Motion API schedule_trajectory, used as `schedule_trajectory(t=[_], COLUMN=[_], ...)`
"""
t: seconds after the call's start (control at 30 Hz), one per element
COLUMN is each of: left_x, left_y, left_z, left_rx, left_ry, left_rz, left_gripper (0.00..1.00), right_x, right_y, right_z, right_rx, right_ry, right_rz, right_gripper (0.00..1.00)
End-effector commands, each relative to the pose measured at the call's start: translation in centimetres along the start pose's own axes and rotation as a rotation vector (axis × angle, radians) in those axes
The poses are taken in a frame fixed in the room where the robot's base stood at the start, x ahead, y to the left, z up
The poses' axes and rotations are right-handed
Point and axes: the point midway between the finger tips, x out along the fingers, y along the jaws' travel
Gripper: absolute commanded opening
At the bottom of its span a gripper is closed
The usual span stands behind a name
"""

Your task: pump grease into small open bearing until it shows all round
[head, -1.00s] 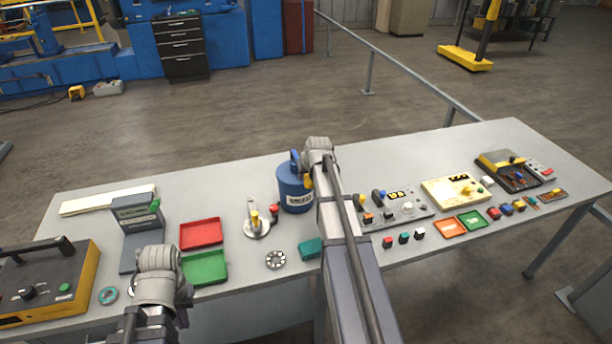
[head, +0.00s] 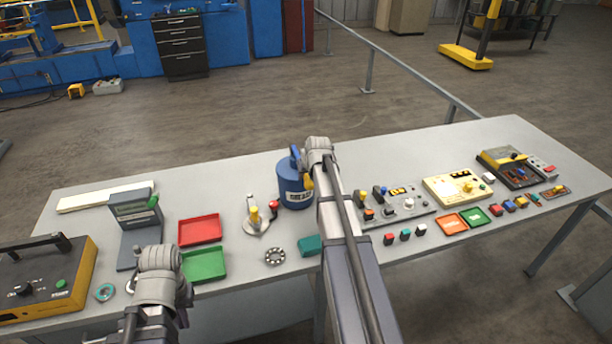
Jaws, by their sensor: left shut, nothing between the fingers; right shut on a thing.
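The small open bearing (head: 275,257), a grey ring with its balls showing, lies flat on the table near the front edge. I cannot make out grease on it. A blue canister (head: 295,194) with a pale label, a blue handle and a yellow part stands behind it to the right. My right gripper (head: 311,173) is at the canister's top, shut on it; the wrist hides the fingers and the exact grip. My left gripper (head: 160,257) is shut and empty beside the green tray, its fingers mostly hidden by the wrist.
Red (head: 200,229) and green (head: 204,264) trays lie left of the bearing. A metal stand with yellow and red knobs (head: 257,214) is behind it, a teal block (head: 311,245) to its right. A teal ring (head: 105,292) and yellow-black device (head: 45,281) sit far left.

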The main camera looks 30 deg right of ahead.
Motion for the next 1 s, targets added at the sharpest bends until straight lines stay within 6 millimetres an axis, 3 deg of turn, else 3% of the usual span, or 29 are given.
schedule_trajectory(t=[0.7, 1.0], left_x=[-4.4, -4.4], left_y=[-0.4, -0.4], left_z=[0.3, 0.3], left_rx=[0.000, 0.000], left_ry=[0.000, 0.000], left_rz=[0.000, 0.000], left_gripper=[0.00, 0.00], right_x=[-3.7, -3.8], right_y=[0.0, 0.0], right_z=[-2.4, -2.3], right_rx=[0.000, 0.000], right_ry=[0.004, 0.002], right_rz=[0.000, 0.000], right_gripper=[0.00, 0.00])
